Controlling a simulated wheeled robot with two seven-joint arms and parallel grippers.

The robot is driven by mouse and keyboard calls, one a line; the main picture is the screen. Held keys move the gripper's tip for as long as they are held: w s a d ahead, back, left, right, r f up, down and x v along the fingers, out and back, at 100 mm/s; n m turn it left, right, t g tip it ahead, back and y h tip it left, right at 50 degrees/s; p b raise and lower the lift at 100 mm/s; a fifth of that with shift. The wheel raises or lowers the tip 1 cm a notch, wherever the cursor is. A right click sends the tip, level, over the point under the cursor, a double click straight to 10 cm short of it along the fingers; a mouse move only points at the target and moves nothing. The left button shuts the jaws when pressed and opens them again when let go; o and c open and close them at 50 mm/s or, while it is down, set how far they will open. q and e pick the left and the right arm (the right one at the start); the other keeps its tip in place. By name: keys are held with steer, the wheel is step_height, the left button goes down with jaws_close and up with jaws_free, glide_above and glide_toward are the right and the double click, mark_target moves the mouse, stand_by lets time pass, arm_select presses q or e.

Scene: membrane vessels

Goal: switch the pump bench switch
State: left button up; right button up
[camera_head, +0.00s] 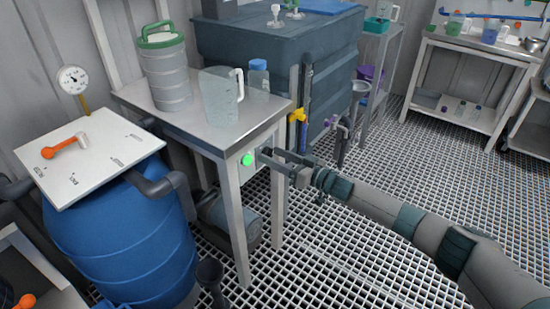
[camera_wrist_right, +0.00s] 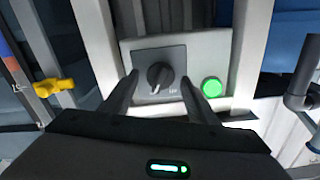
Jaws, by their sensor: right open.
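The pump bench switch is a black rotary knob (camera_wrist_right: 158,76) on a dark square plate (camera_wrist_right: 178,60), seen in the right wrist view. The knob has a pale mark near its lower end, with a small label I cannot read to its lower right. A lit green round lamp (camera_wrist_right: 211,87) sits right of the plate; it also shows in the head view (camera_head: 247,160). My right gripper (camera_head: 268,161) is open, facing the switch box on the bench front, and hides the knob there. In the wrist view its fingers (camera_wrist_right: 158,92) lie on either side of the knob; contact is unclear. My left gripper is out of view.
The steel bench (camera_head: 205,118) carries a green-lidded canister (camera_head: 166,75), a clear jug (camera_head: 220,98) and a blue-capped bottle (camera_head: 258,77). A blue drum (camera_head: 120,240) stands at left. A yellow valve handle (camera_head: 298,115) is just right of the bench. Grated floor at right is open.

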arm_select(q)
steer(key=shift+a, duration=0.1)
arm_select(e)
steer(key=c, duration=1.1)
steer(key=shift+o, duration=0.2)
